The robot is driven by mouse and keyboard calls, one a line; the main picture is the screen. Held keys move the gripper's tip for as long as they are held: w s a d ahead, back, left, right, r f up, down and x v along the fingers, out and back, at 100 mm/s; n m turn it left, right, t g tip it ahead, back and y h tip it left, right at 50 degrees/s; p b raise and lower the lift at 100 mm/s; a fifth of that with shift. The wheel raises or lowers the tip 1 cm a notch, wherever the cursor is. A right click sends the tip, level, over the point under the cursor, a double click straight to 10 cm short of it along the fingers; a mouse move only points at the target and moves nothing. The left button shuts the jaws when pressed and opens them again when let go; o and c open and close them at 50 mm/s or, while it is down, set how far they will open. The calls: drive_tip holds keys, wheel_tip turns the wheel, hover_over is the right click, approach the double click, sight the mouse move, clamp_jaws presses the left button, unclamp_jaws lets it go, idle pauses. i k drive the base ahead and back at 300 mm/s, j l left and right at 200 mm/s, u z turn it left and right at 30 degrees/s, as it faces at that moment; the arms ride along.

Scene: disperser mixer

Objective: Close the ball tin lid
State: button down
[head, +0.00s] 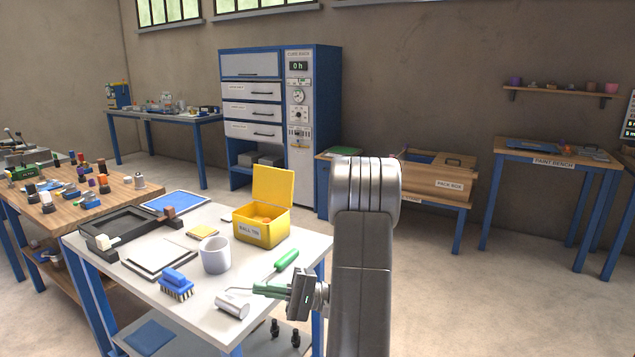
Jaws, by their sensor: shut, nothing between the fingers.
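The ball tin (260,228) is a yellow box with a "BALL TIN" label, at the back right of the white-topped table. Its yellow lid (273,185) stands up at the rear edge, open. Something orange shows inside the tin. My gripper (258,288) is shut and empty, with green fingers pointing left over the table's front right. It is nearer to me than the tin and apart from it. My grey arm stands to the right of the tin and does not cover it.
On the table (205,317) are a grey mug (215,255), a blue brush (176,284), a green-handled tool (286,260), a metal cylinder (232,305) and a black tray (131,227). The mug stands left of the gripper. The floor right of the table is clear.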

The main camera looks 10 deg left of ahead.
sight(271, 185)
drive_tip(key=i+l+u, duration=0.15)
drive_tip(key=i+l, duration=1.05)
drive_tip(key=i+j, duration=0.25)
drive_tip(key=i, duration=0.2)
drive_tip(key=i+j, duration=0.3)
drive_tip(key=i, duration=0.2)
